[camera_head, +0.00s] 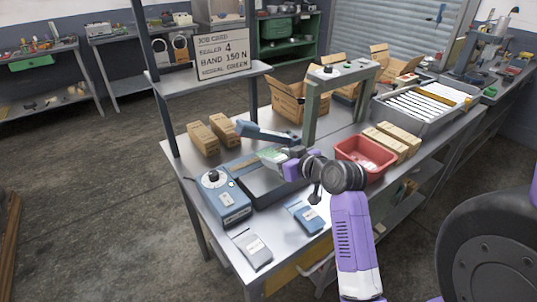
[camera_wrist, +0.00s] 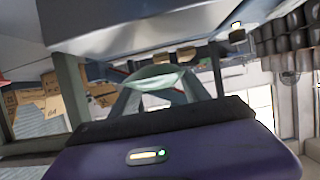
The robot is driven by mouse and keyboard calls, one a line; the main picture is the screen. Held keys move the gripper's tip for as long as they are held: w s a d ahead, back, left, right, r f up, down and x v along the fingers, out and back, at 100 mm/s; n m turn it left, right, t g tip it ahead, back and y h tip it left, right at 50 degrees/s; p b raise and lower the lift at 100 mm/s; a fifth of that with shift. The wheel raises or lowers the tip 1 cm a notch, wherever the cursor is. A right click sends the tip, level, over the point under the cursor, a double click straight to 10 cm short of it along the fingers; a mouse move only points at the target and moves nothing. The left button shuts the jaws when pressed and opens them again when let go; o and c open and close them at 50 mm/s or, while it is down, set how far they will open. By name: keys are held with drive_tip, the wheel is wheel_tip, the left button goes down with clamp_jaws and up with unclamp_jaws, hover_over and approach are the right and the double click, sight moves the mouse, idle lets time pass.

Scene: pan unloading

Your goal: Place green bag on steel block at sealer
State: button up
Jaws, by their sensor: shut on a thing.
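My gripper (camera_head: 284,158) is shut on a pale green bag (camera_head: 268,154), held by its right side in the head view. The bag is over the blue-and-black sealer (camera_head: 226,204), below its raised blue arm (camera_head: 262,133). In the wrist view the bag (camera_wrist: 155,82) shows as a pale green strip between my fingers (camera_wrist: 158,92). I cannot tell whether the bag touches anything below. I cannot pick out the steel block clearly; the bag and gripper cover part of the sealer.
A red bin (camera_head: 365,158) stands right of my gripper. Brown boxes (camera_head: 203,139) stand behind the sealer.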

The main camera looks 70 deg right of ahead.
sight(269, 149)
drive_tip(key=w+d, duration=0.1)
drive_tip(key=w, duration=0.1)
drive_tip(key=w+d, duration=0.1)
drive_tip(key=w, duration=0.1)
drive_tip(key=shift+d+p, duration=0.3)
drive_tip(key=shift+p, duration=0.05)
wheel_tip(269, 149, down, 3)
drive_tip(key=shift+w+f+p, duration=0.1)
drive_tip(key=shift+f+p, duration=0.05)
drive_tip(key=shift+p, duration=0.2)
drive_tip(key=shift+f, duration=0.1)
drive_tip(key=shift+f+b, duration=0.35)
drive_tip(key=shift+f, duration=0.15)
drive_tip(key=o, duration=1.5)
drive_tip(key=shift+c, duration=0.2)
